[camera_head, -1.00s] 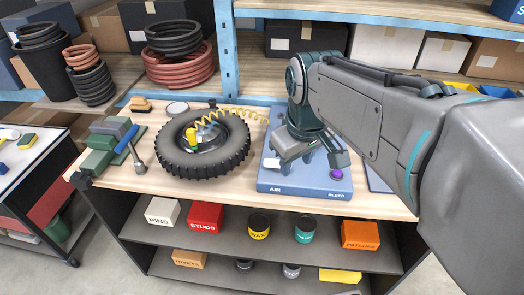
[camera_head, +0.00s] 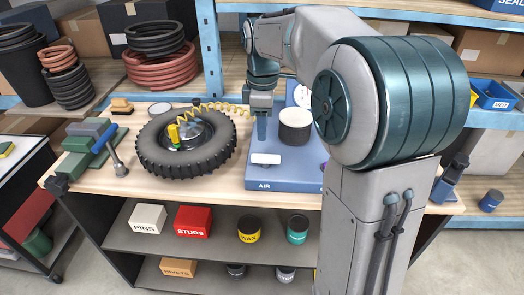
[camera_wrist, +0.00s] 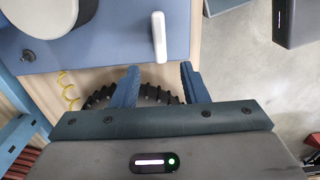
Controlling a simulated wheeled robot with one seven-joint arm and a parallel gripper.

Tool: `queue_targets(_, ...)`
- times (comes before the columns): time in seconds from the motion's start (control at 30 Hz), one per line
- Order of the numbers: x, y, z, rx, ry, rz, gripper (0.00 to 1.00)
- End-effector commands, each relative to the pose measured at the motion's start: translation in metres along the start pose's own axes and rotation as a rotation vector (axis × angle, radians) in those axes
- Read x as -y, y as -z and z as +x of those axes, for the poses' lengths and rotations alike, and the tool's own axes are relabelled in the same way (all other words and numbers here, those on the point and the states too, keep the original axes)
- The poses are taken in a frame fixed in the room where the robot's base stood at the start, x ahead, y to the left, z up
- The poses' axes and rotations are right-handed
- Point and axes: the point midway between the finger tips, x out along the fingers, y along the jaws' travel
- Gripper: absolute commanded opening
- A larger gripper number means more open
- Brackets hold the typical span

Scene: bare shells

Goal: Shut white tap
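The white tap (camera_head: 266,159) is a short white lever on the blue panel (camera_head: 285,180), near the "AIR" label. In the wrist view the tap (camera_wrist: 159,37) stands lengthwise in the picture, ahead of the gap between my fingers. My gripper (camera_wrist: 159,67) is open and empty, one blue finger to each side of the tap's line. In the head view my gripper (camera_head: 262,138) points down just behind the tap. I cannot tell whether a finger touches it. My arm hides the panel's right part.
A white-topped dark drum (camera_head: 295,127) stands on the panel close to my gripper's right. A tyre (camera_head: 187,150) with a yellow coiled hose (camera_head: 215,107) lies to the left. A green vise (camera_head: 90,147) is further left. Boxes and tins fill the shelf below.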

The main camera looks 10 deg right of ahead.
Motion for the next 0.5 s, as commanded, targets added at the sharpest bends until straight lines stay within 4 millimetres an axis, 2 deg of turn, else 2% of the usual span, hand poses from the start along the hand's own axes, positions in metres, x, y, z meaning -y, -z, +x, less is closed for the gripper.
queue_targets(0.03, 0.001, 0.0, 0.013, 0.002, 0.005, 0.0, 0.4)
queue_targets(0.23, 0.001, 0.0, 0.053, 0.001, 0.003, 0.0, 0.4)
queue_targets(0.5, 0.0, 0.0, 0.084, 0.0, 0.0, 0.001, 0.4)
